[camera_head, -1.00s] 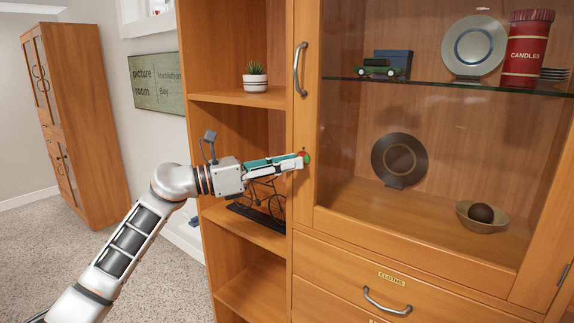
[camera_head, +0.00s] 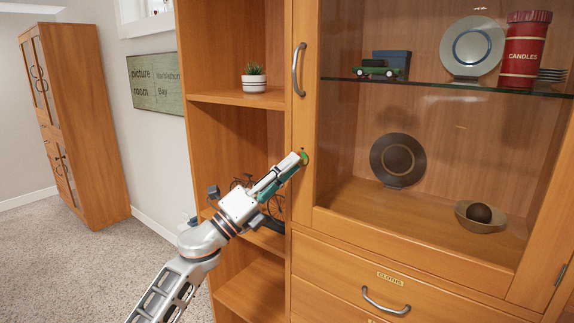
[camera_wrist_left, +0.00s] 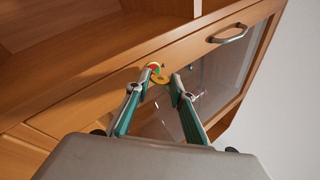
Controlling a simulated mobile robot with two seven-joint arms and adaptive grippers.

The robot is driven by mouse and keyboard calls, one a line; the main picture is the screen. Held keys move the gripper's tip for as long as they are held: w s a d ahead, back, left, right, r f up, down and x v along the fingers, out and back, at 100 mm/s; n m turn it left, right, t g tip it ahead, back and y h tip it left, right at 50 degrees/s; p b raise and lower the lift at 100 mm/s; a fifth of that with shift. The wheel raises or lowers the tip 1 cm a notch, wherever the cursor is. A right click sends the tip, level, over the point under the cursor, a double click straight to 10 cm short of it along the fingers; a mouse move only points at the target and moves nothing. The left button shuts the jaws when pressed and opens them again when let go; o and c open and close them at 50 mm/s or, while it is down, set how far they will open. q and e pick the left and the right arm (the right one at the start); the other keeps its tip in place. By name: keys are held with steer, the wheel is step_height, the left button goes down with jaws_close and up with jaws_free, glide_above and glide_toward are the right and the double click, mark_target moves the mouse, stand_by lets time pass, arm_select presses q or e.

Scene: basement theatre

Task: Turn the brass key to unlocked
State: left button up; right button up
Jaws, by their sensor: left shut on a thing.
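The brass key (camera_wrist_left: 162,79) is in the lock on the wooden frame of the glass cabinet door (camera_head: 306,120). It shows in the left wrist view between the fingertips of my left gripper (camera_wrist_left: 162,75), which is shut on it. A red and green marker (camera_wrist_left: 154,68) sits beside the key. In the head view my left gripper (camera_head: 300,160) reaches up from the lower left to the lock, and its fingers hide the key. A green part of the marker (camera_head: 304,155) shows at the fingertips. My right gripper is not in view.
The door handle (camera_head: 299,69) is above the lock. Open shelves left of the door hold a potted plant (camera_head: 254,78) and a bicycle model (camera_head: 275,205) behind my arm. A drawer (camera_head: 405,290) is below. Carpet (camera_head: 90,265) is clear at the left.

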arm_select(q)
steer(key=n+t+y, duration=0.1)
steer(key=n, duration=0.2)
steer(key=n+t+y+p, duration=0.1)
steer(key=n+t, duration=0.1)
steer(key=n, duration=0.1)
steer(key=n+t+y, duration=0.2)
steer(key=n, duration=0.1)
steer(key=shift+s+d+f+p, duration=0.1)
steer(key=shift+s+d+p, duration=0.1)
steer(key=shift+p, duration=0.15)
steer(key=shift+n+t+y, duration=0.4)
steer(key=shift+n+t, duration=0.1)
steer(key=shift+n, duration=0.2)
steer(key=o, duration=1.1)
steer(key=shift+f, duration=0.1)
steer(key=v, duration=1.2)
